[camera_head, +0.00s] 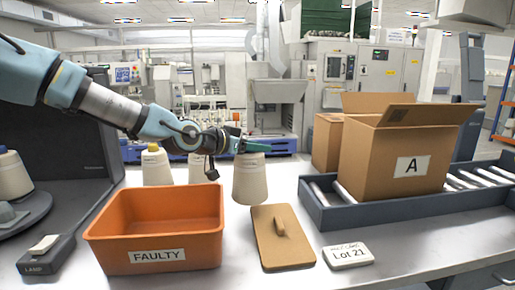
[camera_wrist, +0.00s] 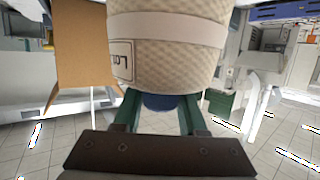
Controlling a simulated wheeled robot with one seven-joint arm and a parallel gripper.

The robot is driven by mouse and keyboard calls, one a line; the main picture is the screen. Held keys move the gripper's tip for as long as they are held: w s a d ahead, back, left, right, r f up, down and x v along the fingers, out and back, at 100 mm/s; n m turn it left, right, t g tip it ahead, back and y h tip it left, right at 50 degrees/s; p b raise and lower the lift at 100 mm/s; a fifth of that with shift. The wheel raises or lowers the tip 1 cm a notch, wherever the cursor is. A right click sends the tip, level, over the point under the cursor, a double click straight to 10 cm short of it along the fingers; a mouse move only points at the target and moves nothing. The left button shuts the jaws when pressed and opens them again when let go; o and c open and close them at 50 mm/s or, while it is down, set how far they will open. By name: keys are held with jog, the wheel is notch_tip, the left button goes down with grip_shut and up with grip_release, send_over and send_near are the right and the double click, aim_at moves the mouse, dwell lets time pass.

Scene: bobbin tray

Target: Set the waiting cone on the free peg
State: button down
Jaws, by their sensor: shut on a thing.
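My gripper (camera_head: 250,147) is shut on the top of a cream yarn cone (camera_head: 250,182), which hangs upright below it, behind the wooden board. In the wrist view the held cone (camera_wrist: 168,45) fills the upper middle, with a white band and a partly visible label. A blue cone tip (camera_wrist: 160,102) shows between my green gripper fingers (camera_wrist: 158,112). A yellow-topped cone (camera_head: 156,168) and another cream cone (camera_head: 196,172) stand behind the orange bin. I cannot make out a free peg in either view.
An orange FAULTY bin (camera_head: 152,258) stands front left. A wooden board with a handle (camera_head: 270,252) and a Lot 21 block (camera_head: 348,256) lie right of it. Carton A (camera_head: 375,165) sits on a roller conveyor (camera_head: 400,205). A lamp switch (camera_head: 45,257) and another cone (camera_head: 12,178) are left.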

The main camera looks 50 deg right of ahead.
notch_tip(320, 180, up, 19)
jog(key=p, duration=1.3)
jog(key=shift+p, duration=0.35)
jog(key=shift+f, duration=0.1)
